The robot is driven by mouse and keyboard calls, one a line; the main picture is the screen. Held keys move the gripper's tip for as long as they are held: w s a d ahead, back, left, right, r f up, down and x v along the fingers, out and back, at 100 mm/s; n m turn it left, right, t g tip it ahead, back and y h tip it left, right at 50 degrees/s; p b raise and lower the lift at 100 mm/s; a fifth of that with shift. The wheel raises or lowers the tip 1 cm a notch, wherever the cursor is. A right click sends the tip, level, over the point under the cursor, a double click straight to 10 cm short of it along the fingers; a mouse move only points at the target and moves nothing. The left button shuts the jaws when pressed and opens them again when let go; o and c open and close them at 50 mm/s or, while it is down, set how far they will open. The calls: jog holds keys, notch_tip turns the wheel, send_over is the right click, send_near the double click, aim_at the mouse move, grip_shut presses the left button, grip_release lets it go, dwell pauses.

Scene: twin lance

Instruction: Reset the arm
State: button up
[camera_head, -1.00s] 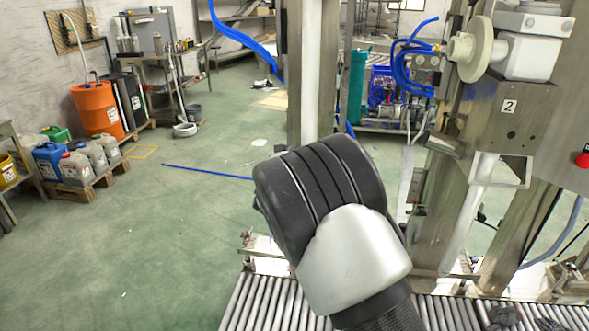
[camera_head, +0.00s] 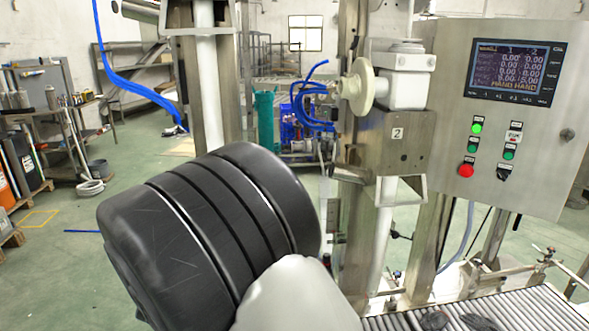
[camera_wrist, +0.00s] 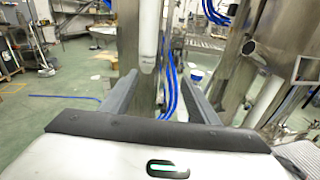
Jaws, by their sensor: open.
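My arm fills the lower middle of the head view, with a black ribbed part and a pale grey link. My gripper is hidden in that view. In the wrist view my gripper (camera_wrist: 161,76) has its two grey fingers spread apart, with no object between them. Behind the fingers are a steel post and blue hoses (camera_wrist: 171,88), apart from them as far as I can tell.
A roller conveyor (camera_head: 528,309) runs along the lower right. Above it stand the station numbered 2 (camera_head: 409,150) and a control panel (camera_head: 540,140) with a lit screen. A steel post (camera_head: 208,85) stands behind my arm. Green floor (camera_head: 60,275) is open at left.

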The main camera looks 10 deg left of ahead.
jog(key=d+r+m+g+h, duration=0.2)
jog(key=d+m+h, duration=0.3)
jog(key=d, duration=0.7)
jog(key=d+r+m+g+h, duration=0.3)
jog(key=d+m, duration=0.4)
jog(key=d, duration=0.5)
jog(key=s+d+m+g, duration=0.6)
jog(key=s+d+m, duration=0.4)
jog(key=d, duration=0.6)
jog(key=s+m+y, duration=0.7)
jog(key=s+m, duration=0.7)
jog(key=s, duration=0.3)
notch_tip(320, 180, up, 14)
jog(key=p, duration=1.4)
jog(key=shift+a+f+g, duration=0.25)
jog(key=shift+a+g, duration=0.05)
jog(key=shift+a, duration=0.05)
